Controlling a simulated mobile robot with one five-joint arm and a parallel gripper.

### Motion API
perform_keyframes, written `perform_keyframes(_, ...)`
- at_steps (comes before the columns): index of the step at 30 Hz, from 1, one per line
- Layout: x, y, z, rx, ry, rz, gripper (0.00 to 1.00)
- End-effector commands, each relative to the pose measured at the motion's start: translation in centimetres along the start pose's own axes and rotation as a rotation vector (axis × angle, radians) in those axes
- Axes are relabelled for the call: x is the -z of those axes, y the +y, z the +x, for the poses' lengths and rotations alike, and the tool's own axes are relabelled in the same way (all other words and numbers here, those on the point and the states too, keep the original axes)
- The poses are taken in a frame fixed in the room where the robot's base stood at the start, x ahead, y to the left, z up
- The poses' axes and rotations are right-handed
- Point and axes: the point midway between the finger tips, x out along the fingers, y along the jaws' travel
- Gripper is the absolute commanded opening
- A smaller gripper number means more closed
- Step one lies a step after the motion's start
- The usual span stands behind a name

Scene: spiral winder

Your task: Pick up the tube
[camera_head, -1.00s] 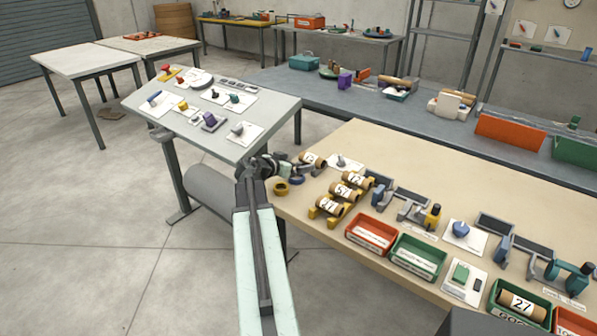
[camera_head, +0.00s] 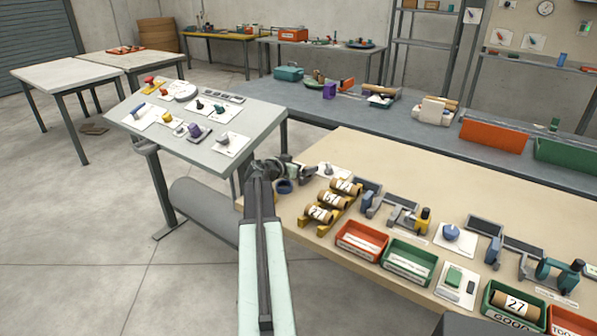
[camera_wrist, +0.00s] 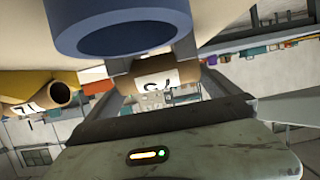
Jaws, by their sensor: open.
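Several brown cardboard tubes with white numbered labels are in view. Three lie in a row on a yellow rack (camera_head: 308,223) at the bench's left end: a front tube (camera_head: 320,213), a middle tube (camera_head: 333,200) and a back tube (camera_head: 347,187). In the wrist view one labelled tube (camera_wrist: 158,80) shows ahead near the middle, and another tube (camera_wrist: 52,98) shows at the left. I cannot tell whether my gripper touches any tube.
A blue ring (camera_head: 285,186) sits beside my gripper and looms large in the wrist view (camera_wrist: 125,38). A red bin (camera_head: 362,240), a green bin (camera_head: 409,262) and grey fixtures (camera_head: 395,210) stand right of the rack. A tilted grey table (camera_head: 250,120) is at the left.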

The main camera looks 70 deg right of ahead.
Motion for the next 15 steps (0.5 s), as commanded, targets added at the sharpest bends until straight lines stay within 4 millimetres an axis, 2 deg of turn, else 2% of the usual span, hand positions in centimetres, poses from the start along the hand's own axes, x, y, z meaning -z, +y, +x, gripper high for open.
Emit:
perform_keyframes(2,0.03,-0.01,-0.11,0.001,0.000,0.000,1.00)
perform_keyframes(3,0.03,-0.02,-0.12,0.001,0.000,0.000,0.94)
perform_keyframes(6,0.02,-0.04,-0.14,0.001,0.000,0.000,0.67)
perform_keyframes(8,0.02,-0.05,-0.16,0.001,0.000,-0.001,0.52)
perform_keyframes(15,0.09,-0.10,-0.22,0.002,0.000,-0.001,0.52)
